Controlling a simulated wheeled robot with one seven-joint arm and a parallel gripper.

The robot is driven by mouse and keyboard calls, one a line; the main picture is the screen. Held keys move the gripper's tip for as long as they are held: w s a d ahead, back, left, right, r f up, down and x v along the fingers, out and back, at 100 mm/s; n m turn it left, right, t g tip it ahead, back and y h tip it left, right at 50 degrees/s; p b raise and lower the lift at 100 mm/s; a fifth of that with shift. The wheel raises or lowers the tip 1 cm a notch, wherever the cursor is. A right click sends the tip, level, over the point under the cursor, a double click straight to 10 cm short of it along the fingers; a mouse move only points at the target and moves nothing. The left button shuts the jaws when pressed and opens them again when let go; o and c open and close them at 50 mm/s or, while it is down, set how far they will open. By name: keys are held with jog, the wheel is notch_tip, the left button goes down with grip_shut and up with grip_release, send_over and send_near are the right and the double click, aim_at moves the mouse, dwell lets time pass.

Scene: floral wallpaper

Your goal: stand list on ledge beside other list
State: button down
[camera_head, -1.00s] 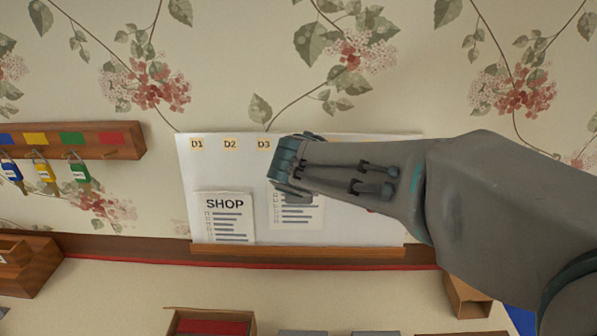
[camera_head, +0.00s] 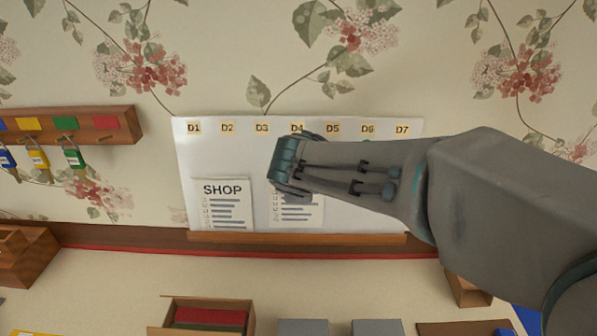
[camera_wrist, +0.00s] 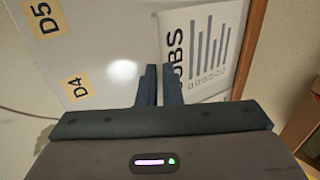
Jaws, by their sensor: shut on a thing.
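The SHOP list (camera_head: 224,206) stands on the wooden ledge (camera_head: 330,239), leaning on the white board, at its left. A second list (camera_head: 300,213) is just right of it, upright against the board, its lower edge at or close above the ledge. My gripper (camera_wrist: 160,85) is shut on this list's top edge. In the wrist view the list (camera_wrist: 207,50) shows letters ending in "BS" and several printed lines. In the head view my gripper hides its heading, and I cannot tell whether its foot touches the ledge.
The board (camera_head: 240,150) has labels D1 to D7 along its top. A key rack (camera_head: 60,125) with several coloured padlocks hangs at left. Below are an open box (camera_head: 207,316), grey blocks (camera_head: 303,327) and a small wooden box (camera_head: 467,290). The ledge's right part looks clear.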

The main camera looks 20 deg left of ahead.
jog(key=shift+s+d+f+b, duration=0.1)
jog(key=shift+s+f+b, duration=0.1)
jog(key=shift+f+b, duration=0.45)
jog(key=shift+s+f+b, duration=0.15)
jog(key=shift+f+b, duration=0.4)
jog(key=shift+b, duration=0.15)
jog(key=c, duration=1.5)
grip_release()
jog(key=shift+s+r, duration=0.1)
jog(key=v, duration=1.3)
jog(key=shift+s+r, duration=0.15)
jog(key=shift+s, duration=0.15)
